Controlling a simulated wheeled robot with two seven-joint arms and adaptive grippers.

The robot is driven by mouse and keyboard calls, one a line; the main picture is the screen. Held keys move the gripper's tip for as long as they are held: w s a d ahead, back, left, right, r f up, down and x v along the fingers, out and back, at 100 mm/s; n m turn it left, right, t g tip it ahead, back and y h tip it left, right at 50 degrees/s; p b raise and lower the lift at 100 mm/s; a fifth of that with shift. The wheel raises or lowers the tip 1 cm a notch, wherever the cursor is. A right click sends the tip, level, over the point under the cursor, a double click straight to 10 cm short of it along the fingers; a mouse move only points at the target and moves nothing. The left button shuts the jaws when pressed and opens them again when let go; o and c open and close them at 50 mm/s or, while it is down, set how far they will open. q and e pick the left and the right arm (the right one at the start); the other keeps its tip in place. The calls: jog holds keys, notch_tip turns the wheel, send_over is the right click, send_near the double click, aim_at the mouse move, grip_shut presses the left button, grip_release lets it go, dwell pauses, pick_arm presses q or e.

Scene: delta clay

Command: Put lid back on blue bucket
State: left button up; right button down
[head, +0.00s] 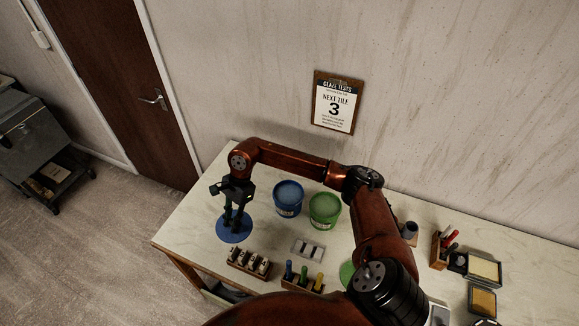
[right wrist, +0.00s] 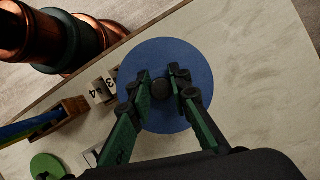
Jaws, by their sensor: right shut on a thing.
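The blue bucket (head: 288,198) stands on the table near the wall, with its top uncovered and blue contents showing. The round blue lid (head: 232,233) is at the left end of the table, left of and in front of the bucket. My right gripper (head: 234,222) points down over the lid and is shut on its dark knob. In the right wrist view the fingers close around the knob (right wrist: 160,89) at the middle of the lid (right wrist: 186,56). I cannot tell whether the lid touches the table. My left gripper is not in view.
A green bucket (head: 325,210) stands just right of the blue one. A green lid (head: 347,272) lies partly behind my arm. A stamp rack (head: 249,263), a tool rack (head: 303,278) and a small tray (head: 308,249) stand in front. A notice (head: 337,102) hangs on the wall.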

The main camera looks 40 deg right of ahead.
jog(key=w+d+r+m+t+h+p, duration=0.1)
jog(key=d+m+t+p, duration=0.15)
jog(key=d+m, duration=0.75)
jog(key=w+d+r+m+t+h+p, duration=0.1)
jog(key=w+d+r+m+t+p, duration=0.3)
jog(key=d, duration=1.2)
pick_arm(q)
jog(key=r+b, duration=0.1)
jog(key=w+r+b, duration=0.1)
jog(key=b, duration=0.1)
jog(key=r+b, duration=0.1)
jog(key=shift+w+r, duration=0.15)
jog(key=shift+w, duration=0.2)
pick_arm(e)
notch_tip(320, 180, down, 8)
jog(key=s+g, duration=0.1)
jog(key=s, duration=0.1)
jog(key=shift+s+f+m+g, duration=0.2)
jog(key=shift+m+g, duration=0.1)
jog(key=shift+g, duration=0.05)
pick_arm(q)
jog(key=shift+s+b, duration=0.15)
jog(key=shift+b, duration=0.15)
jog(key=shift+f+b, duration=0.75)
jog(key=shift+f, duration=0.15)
pick_arm(e)
jog(key=shift+f, duration=0.15)
